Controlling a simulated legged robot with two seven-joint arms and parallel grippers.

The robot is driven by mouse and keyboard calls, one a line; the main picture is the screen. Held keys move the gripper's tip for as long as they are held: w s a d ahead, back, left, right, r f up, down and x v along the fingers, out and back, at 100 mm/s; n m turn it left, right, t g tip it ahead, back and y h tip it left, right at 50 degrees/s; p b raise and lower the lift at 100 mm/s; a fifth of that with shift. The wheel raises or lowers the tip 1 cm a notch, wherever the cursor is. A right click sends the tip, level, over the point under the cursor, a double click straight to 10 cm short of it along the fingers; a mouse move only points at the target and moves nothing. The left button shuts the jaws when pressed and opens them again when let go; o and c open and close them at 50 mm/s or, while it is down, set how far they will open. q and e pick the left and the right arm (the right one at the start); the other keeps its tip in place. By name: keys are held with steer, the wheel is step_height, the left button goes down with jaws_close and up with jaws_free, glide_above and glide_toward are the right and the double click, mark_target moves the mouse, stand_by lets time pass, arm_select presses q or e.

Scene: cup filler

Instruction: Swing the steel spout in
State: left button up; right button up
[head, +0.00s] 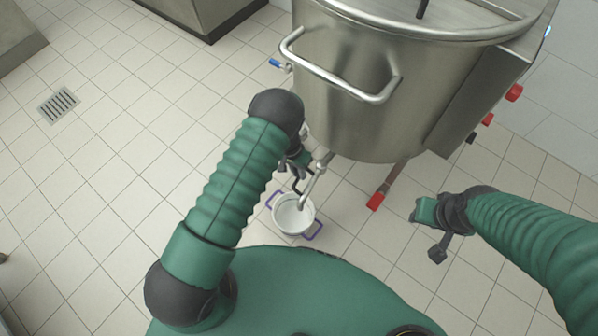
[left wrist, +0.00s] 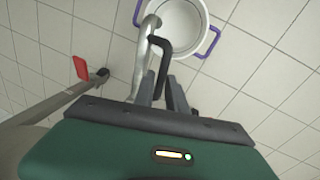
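The steel spout (head: 318,178) hangs from the lower front of a large steel kettle, with its lower end over a white bucket (head: 293,214). In the left wrist view the spout (left wrist: 142,58) carries a black bent handle (left wrist: 163,46) and overlaps the rim of the bucket (left wrist: 180,28). My left gripper (head: 293,165) is at the spout, partly hidden behind my own arm. In the left wrist view its fingers (left wrist: 162,88) stand on either side of the handle's lower part; whether they press on it is unclear. My right gripper (head: 428,228) is away from the spout, at the right.
The steel kettle (head: 350,115) with a bar handle (head: 340,75) fills the top middle. The bucket has purple side handles. Tiled floor at left is clear around a drain (head: 59,104).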

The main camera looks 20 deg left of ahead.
arm_select(q)
jaws_close()
steer(key=shift+a+f, duration=0.1)
steer(key=shift+a, duration=0.15)
arm_select(e)
steer(key=shift+a+r, duration=0.1)
steer(key=shift+a, duration=0.25)
arm_select(q)
steer(key=shift+d, duration=0.1)
arm_select(e)
steer(key=shift+d, duration=0.15)
arm_select(q)
steer(key=shift+s, duration=0.1)
